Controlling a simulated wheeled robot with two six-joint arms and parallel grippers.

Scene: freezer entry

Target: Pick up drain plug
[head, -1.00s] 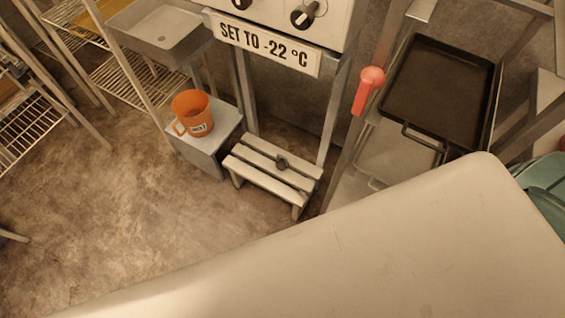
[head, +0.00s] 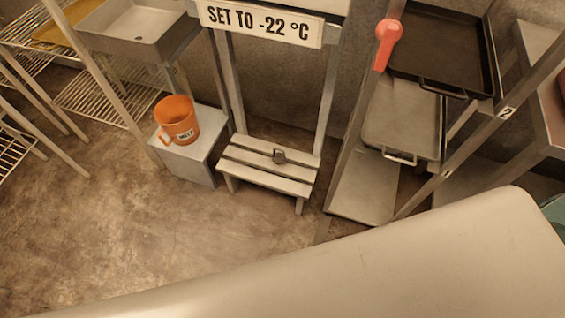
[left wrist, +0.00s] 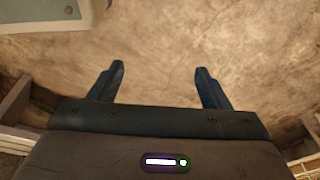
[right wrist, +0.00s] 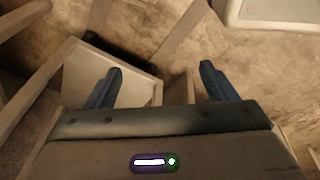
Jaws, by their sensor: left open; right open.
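My left gripper (left wrist: 160,82) is open and empty above bare floor in the left wrist view. My right gripper (right wrist: 160,82) is open and empty in the right wrist view, above a pale panel and frame parts. Neither gripper shows in the head view, and the plug does not show in either wrist view.
An orange jug (head: 176,122) stands on a grey box (head: 195,150) left of the stool. A sink (head: 138,30) is at upper left. A tray rack (head: 405,120) with a red handle (head: 387,42) stands right of the stool. Floor in front of the stool is clear.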

